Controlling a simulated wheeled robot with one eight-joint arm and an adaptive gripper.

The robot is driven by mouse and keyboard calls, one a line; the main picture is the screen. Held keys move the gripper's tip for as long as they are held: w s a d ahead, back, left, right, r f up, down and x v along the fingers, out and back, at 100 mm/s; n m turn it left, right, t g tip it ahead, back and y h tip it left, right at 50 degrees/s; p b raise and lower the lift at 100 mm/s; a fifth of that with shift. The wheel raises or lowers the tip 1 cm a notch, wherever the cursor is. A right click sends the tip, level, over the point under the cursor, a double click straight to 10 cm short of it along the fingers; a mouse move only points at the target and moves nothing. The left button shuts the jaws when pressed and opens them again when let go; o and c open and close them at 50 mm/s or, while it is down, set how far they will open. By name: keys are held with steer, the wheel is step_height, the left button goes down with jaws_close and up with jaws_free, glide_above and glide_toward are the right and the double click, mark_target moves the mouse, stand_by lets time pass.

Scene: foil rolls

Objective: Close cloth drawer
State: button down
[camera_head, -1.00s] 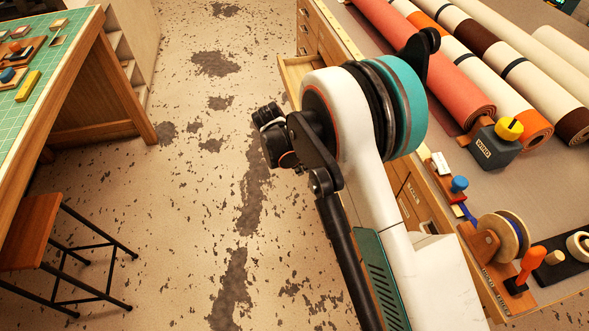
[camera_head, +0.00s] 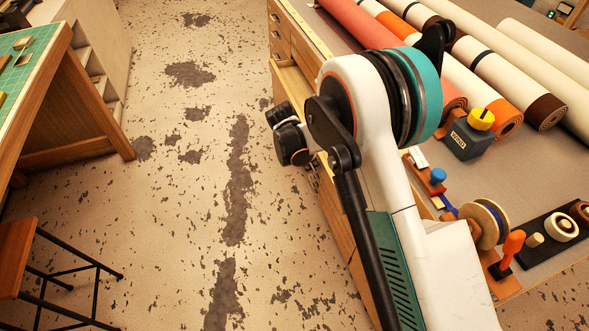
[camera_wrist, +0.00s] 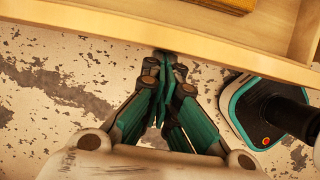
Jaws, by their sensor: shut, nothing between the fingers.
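A wooden drawer (camera_head: 287,84) stands open from the side of the workbench in the head view, partly hidden behind my arm. In the wrist view its pale front board (camera_wrist: 90,28) crosses the top, with a bit of yellow material (camera_wrist: 228,3) inside. My gripper (camera_wrist: 166,58) is shut and empty, with its teal fingers together. The fingertips are at the outer edge of the drawer front; I cannot tell whether they touch it. My gripper is hidden in the head view.
The workbench top (camera_head: 545,178) holds several material rolls, a grey block with a yellow knob (camera_head: 470,138) and small tools. A cutting table (camera_head: 62,92) and stool (camera_head: 14,245) stand at left. The speckled floor (camera_head: 180,230) between is clear.

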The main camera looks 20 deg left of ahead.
mark_target(334, 165)
steer(key=w+d, duration=0.4)
steer(key=d, duration=0.1)
steer(key=shift+w+d, duration=0.3)
steer(key=shift+w, duration=0.05)
